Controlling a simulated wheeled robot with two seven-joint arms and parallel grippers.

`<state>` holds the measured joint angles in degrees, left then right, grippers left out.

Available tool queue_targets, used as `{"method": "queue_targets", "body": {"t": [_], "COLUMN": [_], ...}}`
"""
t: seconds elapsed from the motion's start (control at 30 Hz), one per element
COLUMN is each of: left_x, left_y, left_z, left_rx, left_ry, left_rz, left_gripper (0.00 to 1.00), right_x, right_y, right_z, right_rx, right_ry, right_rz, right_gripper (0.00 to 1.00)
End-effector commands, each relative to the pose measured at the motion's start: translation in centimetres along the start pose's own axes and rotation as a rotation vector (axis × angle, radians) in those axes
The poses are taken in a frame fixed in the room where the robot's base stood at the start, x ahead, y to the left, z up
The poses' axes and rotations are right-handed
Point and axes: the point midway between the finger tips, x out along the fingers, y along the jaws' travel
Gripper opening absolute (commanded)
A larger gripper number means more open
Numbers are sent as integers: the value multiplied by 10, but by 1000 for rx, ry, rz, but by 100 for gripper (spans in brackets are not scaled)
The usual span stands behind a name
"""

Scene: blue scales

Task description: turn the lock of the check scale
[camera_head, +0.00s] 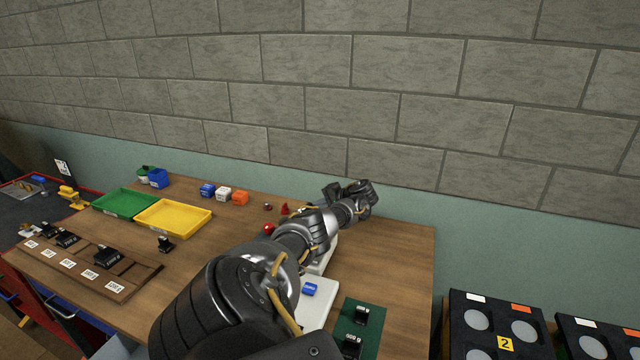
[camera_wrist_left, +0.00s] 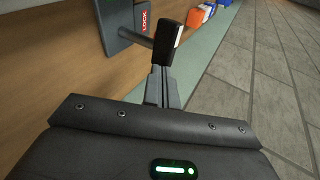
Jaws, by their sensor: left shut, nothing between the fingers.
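In the left wrist view, the lock shows as a dark grey block (camera_wrist_left: 122,22) with a red "LOCK" label. A shaft runs from it to a black lever handle (camera_wrist_left: 173,32) with a pale stripe. My left gripper (camera_wrist_left: 160,76) is shut and empty, its tips at the lower end of the handle; I cannot tell if they touch it. In the head view, my left gripper (camera_head: 362,192) is at the back right of the table, and my arm hides most of the scale area. A white scale-like body (camera_head: 317,303) with a blue block shows beside the arm. My right gripper is not in view.
A green mat (camera_head: 373,322) with black weights lies at the front right. Yellow (camera_head: 174,218) and green (camera_head: 124,203) trays, small coloured blocks (camera_head: 223,194) and a wooden rack (camera_head: 85,262) are at left. A grey brick wall (camera_head: 300,80) stands behind the table.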

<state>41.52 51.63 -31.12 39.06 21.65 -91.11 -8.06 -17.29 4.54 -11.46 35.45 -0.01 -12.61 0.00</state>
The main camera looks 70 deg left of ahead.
Motion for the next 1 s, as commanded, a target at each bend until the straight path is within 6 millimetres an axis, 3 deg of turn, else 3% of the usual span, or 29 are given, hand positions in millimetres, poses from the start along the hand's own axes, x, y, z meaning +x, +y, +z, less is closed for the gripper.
{"method": "queue_targets", "body": {"t": [0.4, 1.0], "left_x": [9, 4], "left_y": [-5, -5], "left_z": [0, 0], "left_rx": [-4, -4], "left_ry": [-7, -8], "left_rz": [0, 0], "left_gripper": [0, 0], "right_x": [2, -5], "right_y": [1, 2], "right_z": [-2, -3], "right_rx": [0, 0], "right_ry": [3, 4], "right_rz": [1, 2], "right_gripper": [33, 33]}}
